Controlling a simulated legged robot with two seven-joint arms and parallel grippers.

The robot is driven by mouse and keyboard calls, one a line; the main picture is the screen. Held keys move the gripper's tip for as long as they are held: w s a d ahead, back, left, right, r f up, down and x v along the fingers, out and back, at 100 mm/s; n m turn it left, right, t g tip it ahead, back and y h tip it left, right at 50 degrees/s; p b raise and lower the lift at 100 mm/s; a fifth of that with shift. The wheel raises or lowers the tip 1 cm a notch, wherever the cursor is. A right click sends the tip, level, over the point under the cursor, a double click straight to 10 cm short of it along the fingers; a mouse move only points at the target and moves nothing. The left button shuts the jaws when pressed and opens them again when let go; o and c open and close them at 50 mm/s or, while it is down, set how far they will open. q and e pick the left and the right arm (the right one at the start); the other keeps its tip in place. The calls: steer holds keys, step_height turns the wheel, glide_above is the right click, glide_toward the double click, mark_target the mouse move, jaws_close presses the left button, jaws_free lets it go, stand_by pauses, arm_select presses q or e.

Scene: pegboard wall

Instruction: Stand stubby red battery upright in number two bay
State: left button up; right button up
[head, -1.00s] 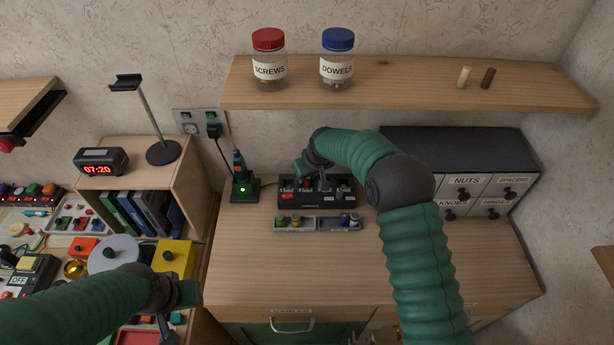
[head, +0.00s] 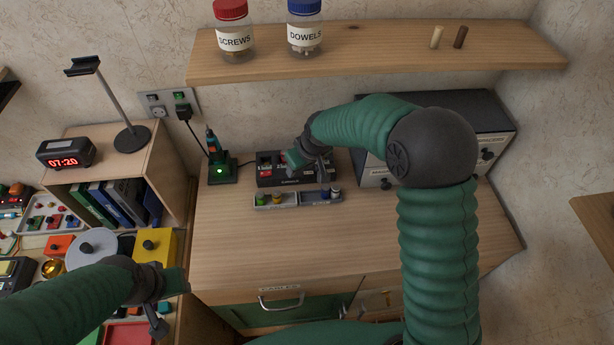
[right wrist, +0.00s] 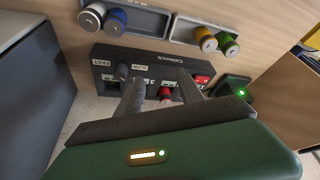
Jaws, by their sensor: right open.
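A black charger (head: 284,180) with several bays stands on the wooden desk; in the right wrist view it is also visible (right wrist: 112,52). A short red battery (right wrist: 166,93) shows at a charger bay, between my right fingers; its bay number and exact tilt are unclear. My right gripper (right wrist: 160,80) is open over the charger, one finger on each side of this battery. In the head view my right gripper (head: 318,170) hides part of the charger. Another red piece (right wrist: 202,80) is at the charger's end. My left gripper (head: 170,305) hangs at lower left, its fingers unclear.
A grey tray (head: 298,200) before the charger holds yellow, green, blue and white-topped batteries. A green-lit tool stand (head: 222,172) is left of the charger, a dark drawer cabinet (head: 480,125) right. The shelf (head: 380,52) overhangs; the front desk is clear.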

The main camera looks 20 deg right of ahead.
steer(key=s+d+m+g+h, duration=0.1)
steer(key=s+d+m, duration=0.2)
steer(key=s, duration=2.1)
steer(key=shift+d+g, duration=0.4)
steer(key=shift+a, duration=0.1)
